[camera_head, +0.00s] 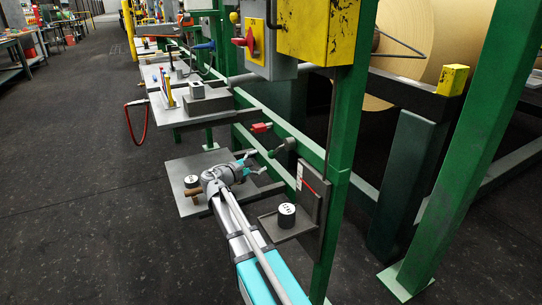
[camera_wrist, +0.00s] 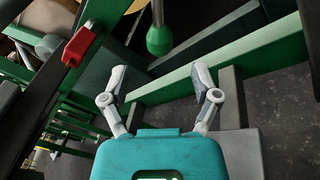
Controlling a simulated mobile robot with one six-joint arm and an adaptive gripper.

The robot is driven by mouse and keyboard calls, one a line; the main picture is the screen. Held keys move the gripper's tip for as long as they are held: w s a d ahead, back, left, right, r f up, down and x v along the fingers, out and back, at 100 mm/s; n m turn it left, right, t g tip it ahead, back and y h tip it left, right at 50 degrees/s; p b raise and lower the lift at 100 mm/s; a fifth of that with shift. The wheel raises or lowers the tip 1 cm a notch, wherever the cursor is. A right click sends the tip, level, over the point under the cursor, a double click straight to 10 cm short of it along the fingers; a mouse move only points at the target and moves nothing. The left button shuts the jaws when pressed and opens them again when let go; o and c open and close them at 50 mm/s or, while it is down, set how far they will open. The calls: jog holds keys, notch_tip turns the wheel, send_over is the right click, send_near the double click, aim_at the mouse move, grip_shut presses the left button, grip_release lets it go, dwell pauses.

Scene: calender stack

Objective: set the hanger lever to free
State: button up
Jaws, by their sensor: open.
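A lever with a round green knob (camera_wrist: 160,40) on a grey shaft shows at the top middle of the wrist view. In the head view a lever with a dark green knob (camera_head: 279,149) stands out from the green rail. A red grip (camera_head: 261,127) is left of it; a red block (camera_wrist: 82,44) shows at the upper left of the wrist view. No label tells which one is the hanger lever. My gripper (camera_wrist: 159,74) is open and empty, its fingers apart on either side below the green knob. In the head view my gripper (camera_head: 256,163) is just left of the dark green knob.
A green post (camera_head: 345,150) rises at the right.

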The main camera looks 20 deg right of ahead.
aim_at(269, 156)
jog(key=shift+x, duration=3.4)
grip_shut()
